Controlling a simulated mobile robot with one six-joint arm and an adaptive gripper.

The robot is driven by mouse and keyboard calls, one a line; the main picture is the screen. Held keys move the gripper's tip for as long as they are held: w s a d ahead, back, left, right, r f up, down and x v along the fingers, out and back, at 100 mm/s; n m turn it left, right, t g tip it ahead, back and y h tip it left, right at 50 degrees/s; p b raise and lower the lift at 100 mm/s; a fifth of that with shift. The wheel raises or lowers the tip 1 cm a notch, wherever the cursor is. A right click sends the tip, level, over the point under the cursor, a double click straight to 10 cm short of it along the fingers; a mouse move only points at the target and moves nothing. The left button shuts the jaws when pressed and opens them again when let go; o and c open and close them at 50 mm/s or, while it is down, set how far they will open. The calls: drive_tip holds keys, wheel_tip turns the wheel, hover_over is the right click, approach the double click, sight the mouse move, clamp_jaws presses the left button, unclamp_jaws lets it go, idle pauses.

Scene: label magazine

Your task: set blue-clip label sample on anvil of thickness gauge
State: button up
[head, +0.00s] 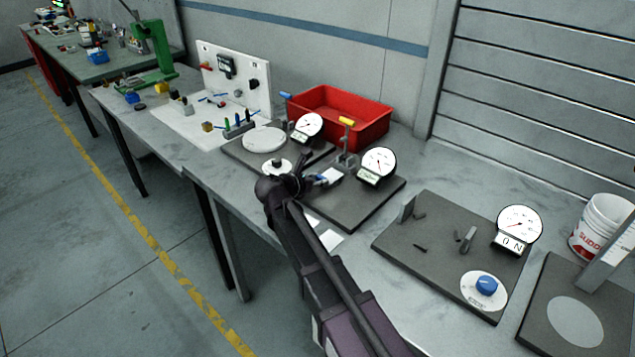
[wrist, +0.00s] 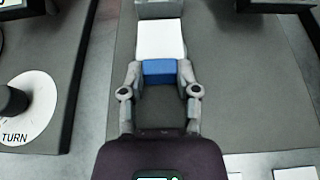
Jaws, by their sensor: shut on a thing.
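My gripper (wrist: 160,80) is shut on the blue clip (wrist: 160,70) of a white label sample (wrist: 160,40). In the head view the label sample (head: 332,176) shows just beyond the gripper (head: 312,182), over the dark base plate (head: 362,205) of the thickness gauge (head: 379,162). The sample points away from me toward a grey block (wrist: 158,9), which looks like the gauge's anvil. The sample's far edge meets the block in the wrist view; I cannot tell whether it rests on it. The gauge has a white dial and a yellow-topped lever (head: 346,121).
Left is another gauge plate with a TURN disc (wrist: 25,110). White cards (head: 328,238) lie on the bench near my arm. A red bin (head: 345,118) stands behind. Right are another dial gauge (head: 519,224) with a blue knob (head: 487,285) and a white bucket (head: 598,225).

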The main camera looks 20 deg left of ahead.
drive_tip(key=shift+f, duration=0.2)
drive_tip(key=o, duration=0.8)
drive_tip(key=shift+r, duration=0.2)
drive_tip(key=shift+r, duration=0.15)
drive_tip(key=p+v, duration=0.4)
drive_tip(key=v, duration=0.8)
drive_tip(key=shift+p, duration=0.3)
